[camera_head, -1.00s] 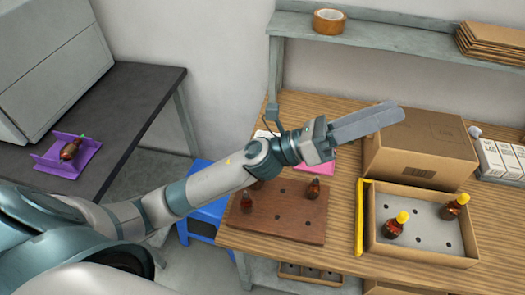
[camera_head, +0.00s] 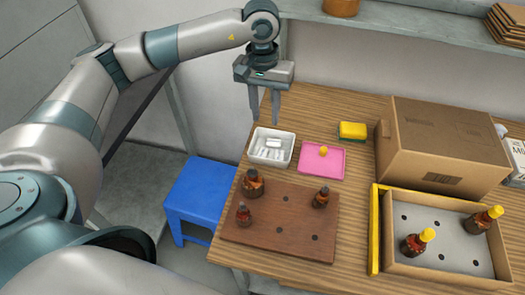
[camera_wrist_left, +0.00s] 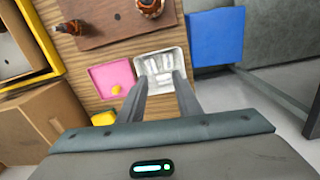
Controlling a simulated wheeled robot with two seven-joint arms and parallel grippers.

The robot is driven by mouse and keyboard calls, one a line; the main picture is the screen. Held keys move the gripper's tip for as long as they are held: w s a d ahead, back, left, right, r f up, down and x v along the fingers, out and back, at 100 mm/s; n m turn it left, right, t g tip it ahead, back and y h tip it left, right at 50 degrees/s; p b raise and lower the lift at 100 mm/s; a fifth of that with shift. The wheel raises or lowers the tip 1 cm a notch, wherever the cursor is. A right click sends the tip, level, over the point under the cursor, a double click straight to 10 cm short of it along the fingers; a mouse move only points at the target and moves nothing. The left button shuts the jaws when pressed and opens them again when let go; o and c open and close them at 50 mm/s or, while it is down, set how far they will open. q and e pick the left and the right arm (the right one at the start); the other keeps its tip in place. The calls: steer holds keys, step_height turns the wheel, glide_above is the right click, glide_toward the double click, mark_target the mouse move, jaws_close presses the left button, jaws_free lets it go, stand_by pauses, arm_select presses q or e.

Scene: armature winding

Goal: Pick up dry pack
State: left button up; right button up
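The dry packs (camera_head: 271,149) are small white packets lying in a white tray (camera_head: 288,160) at the left rear of the wooden table. The tray with its packets also shows in the left wrist view (camera_wrist_left: 160,66), just beyond my fingertips. My left gripper (camera_head: 265,120) points down above the back edge of the tray. Its two fingers are apart with nothing between them, as the left wrist view (camera_wrist_left: 160,78) also shows. My right gripper is in neither view.
A pink tray (camera_head: 322,160) with a yellow item stands right of the white tray, with a yellow sponge (camera_head: 352,130) behind it. A brown board (camera_head: 270,230) with several bottles is in front. A large cardboard box (camera_head: 440,150) and an open bottle box (camera_head: 440,268) stand at right.

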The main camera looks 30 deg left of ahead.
arm_select(q)
steer(key=shift+w+a+r+y, duration=0.1)
steer(key=shift+a+r+y, duration=0.05)
steer(key=shift+a, duration=0.25)
steer(key=shift+a+r+y, duration=0.1)
steer(key=shift+a+y, duration=0.05)
steer(key=shift+a, duration=0.25)
steer(key=shift+f, duration=0.1)
steer(key=p, duration=0.5)
glide_above(261, 154)
step_height(261, 154, down, 11)
steer(key=shift+r, duration=0.2)
steer(key=shift+f, duration=0.75)
